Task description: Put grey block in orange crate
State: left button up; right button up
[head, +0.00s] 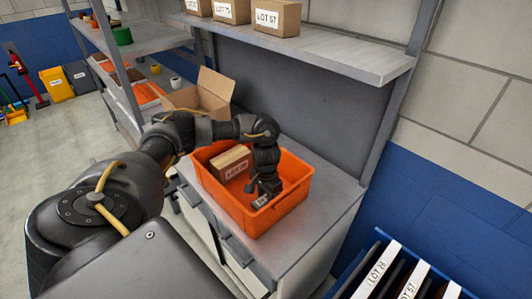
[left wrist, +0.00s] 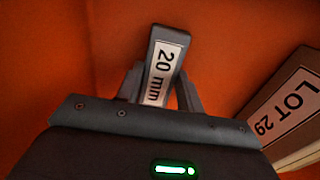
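The grey block (left wrist: 166,62), with a white "20 mm" label, is inside the orange crate in the left wrist view. It also shows small in the head view (head: 261,200). The orange crate (head: 257,222) stands on the grey bench top. My left gripper (head: 264,189) reaches down into the crate. Its two fingers (left wrist: 160,84) lie against both sides of the block, with no clear gap. Whether the block touches the crate floor is hard to tell. My right gripper is not in view.
A cardboard box labelled "LOT 29" (head: 231,162) lies in the crate beside the gripper. An open carton (head: 201,97) stands behind the crate. A shelf (head: 335,56) with labelled boxes hangs above. The bench top (head: 335,202) right of the crate is clear.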

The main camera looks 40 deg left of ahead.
aim_at(265, 197)
pick_arm(q)
jog(key=o, duration=0.4)
jog(key=shift+a, duration=0.1)
notch_tip(265, 197, up, 12)
jog(key=shift+r+p, duration=0.2)
jog(key=shift+p, duration=0.75)
